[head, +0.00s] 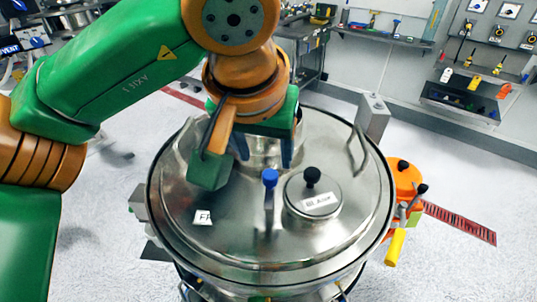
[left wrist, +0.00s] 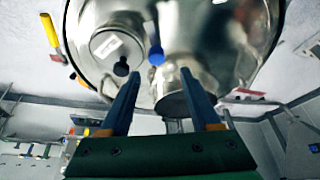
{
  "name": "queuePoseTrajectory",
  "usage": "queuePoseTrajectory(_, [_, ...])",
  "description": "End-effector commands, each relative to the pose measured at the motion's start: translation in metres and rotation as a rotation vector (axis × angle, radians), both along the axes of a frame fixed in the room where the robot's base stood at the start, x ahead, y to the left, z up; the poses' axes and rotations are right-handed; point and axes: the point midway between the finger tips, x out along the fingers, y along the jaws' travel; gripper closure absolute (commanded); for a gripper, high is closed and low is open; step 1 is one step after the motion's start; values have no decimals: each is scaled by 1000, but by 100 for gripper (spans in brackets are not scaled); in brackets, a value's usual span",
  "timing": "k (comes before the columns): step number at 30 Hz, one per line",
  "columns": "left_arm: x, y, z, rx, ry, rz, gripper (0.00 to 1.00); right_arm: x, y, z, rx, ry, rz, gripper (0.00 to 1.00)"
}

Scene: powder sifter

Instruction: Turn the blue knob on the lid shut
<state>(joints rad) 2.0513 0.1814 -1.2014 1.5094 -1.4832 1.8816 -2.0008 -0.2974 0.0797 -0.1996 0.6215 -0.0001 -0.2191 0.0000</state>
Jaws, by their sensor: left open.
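The blue knob (head: 270,178) stands upright on a thin stem on the round steel lid (head: 235,255), near its middle. It also shows in the left wrist view (left wrist: 156,56), just beyond the fingertips and between their lines. My left gripper (head: 264,162) is open and empty above the lid, on the far side of the knob, with its fingers pointing down. The fingers also show in the left wrist view (left wrist: 159,78), spread apart. No contact with the knob is visible. My right gripper is not in view.
A small round cover (head: 313,200) with a black knob (head: 312,175) sits right of the blue knob. A steel cylinder (head: 262,152) rises from the lid behind my fingers. A bent handle (head: 357,150) stands at the right. An orange device (head: 405,180) is beside the vessel.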

Motion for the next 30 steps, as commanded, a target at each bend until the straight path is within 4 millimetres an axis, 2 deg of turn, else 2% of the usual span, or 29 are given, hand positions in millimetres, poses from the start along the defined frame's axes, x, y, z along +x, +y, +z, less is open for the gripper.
queuePoseTrajectory(4, [11,-3,-28,-2,9,-1,37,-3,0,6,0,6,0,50])
queuePoseTrajectory(9, [19,-5,-50,-7,8,1,37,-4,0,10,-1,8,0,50])
queuePoseTrajectory(17, [21,-6,-55,-10,7,1,37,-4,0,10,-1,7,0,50])
queuePoseTrajectory(20, [21,-6,-55,-10,8,2,61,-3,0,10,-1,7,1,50])
queuePoseTrajectory(24, [21,-6,-54,-10,8,2,99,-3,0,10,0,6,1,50])
queuePoseTrajectory(30, [21,-6,-54,-11,8,5,100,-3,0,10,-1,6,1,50])
